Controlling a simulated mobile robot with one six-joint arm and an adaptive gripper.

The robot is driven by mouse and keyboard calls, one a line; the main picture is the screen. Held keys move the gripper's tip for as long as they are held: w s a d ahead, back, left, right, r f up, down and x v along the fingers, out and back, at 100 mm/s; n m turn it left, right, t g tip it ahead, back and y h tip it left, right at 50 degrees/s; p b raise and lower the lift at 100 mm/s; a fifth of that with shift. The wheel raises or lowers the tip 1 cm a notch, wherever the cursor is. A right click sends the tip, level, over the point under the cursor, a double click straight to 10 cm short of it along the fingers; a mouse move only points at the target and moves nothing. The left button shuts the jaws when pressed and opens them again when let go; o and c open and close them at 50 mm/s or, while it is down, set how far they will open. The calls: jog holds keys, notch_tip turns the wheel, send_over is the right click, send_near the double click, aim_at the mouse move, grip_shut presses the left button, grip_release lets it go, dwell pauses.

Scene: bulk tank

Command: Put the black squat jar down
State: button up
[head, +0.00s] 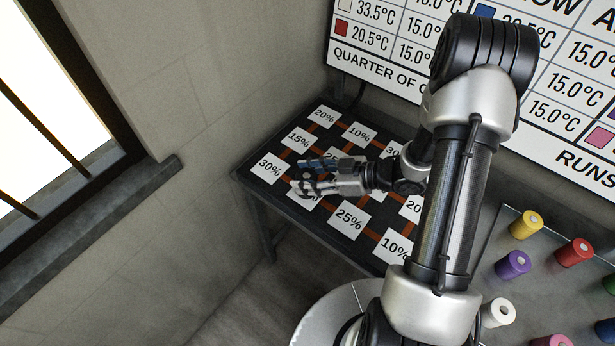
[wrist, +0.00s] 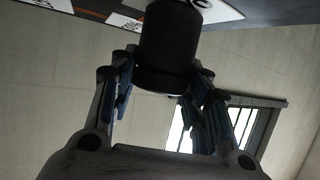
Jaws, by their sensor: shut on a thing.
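The black squat jar (wrist: 167,52) shows in the wrist view as a dark cylinder between the fingers of my gripper (wrist: 160,80), which is shut on it. There the jar is mostly hidden by the fingers and hard to make out. The far end of the jar is close to the board and a white card (wrist: 208,10) in the wrist view. I cannot tell whether it touches the board.
White cards such as the 30% card (head: 269,168) and the 25% card (head: 348,216) lie around my gripper. A glass-topped table at right holds several coloured jars, including a yellow one (head: 526,224). A wall board (head: 400,40) stands behind; a window (head: 45,130) is at left.

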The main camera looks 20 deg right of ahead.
jog(key=shift+f, duration=0.2)
jog(key=o, duration=1.1)
jog(key=shift+o, duration=0.2)
